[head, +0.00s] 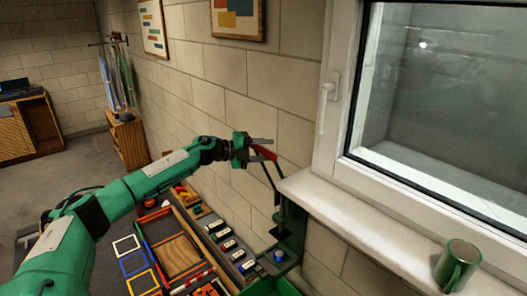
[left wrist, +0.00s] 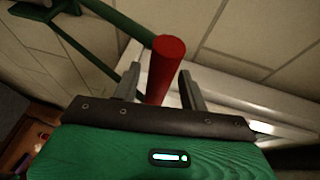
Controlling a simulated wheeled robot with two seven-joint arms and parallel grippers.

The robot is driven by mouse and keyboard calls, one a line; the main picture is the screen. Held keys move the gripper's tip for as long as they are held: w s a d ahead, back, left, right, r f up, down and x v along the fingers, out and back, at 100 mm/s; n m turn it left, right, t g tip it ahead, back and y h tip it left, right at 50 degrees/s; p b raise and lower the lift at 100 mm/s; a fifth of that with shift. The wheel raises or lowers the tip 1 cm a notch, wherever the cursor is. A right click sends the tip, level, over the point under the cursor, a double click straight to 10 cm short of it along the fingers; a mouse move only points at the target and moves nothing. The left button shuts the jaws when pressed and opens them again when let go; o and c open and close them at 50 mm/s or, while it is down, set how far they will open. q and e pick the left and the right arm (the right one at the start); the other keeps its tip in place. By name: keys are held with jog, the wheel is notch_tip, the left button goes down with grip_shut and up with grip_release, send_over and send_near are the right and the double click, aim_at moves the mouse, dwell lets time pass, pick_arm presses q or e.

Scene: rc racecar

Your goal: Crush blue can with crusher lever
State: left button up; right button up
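The green can crusher (head: 291,222) is mounted by the wall, left of the window sill. Its lever rises up and left to a red handle (head: 264,152). The blue can (head: 279,255) sits low on the crusher, its round top showing. My left gripper (head: 262,147) is at the red handle. In the left wrist view the red handle (left wrist: 166,68) stands between the two spread fingers of that gripper (left wrist: 158,88), with a visible gap on the left side; contact on the right side is unclear. My right gripper is not in view.
A white window sill (head: 345,222) juts out right of the crusher, with a green mug (head: 458,266) on it. Below the left arm are a wooden-bottomed tray (head: 178,254), coloured square frames (head: 134,262) and several small dark items in a row (head: 228,244).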

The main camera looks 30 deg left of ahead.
pick_arm(q)
jog(key=shift+s+a+f, duration=0.1)
jog(key=shift+a, duration=0.1)
jog(key=b+v, duration=0.7)
jog(key=v, duration=0.6)
jog(key=shift+s+r, duration=0.2)
jog(key=shift+s, duration=0.05)
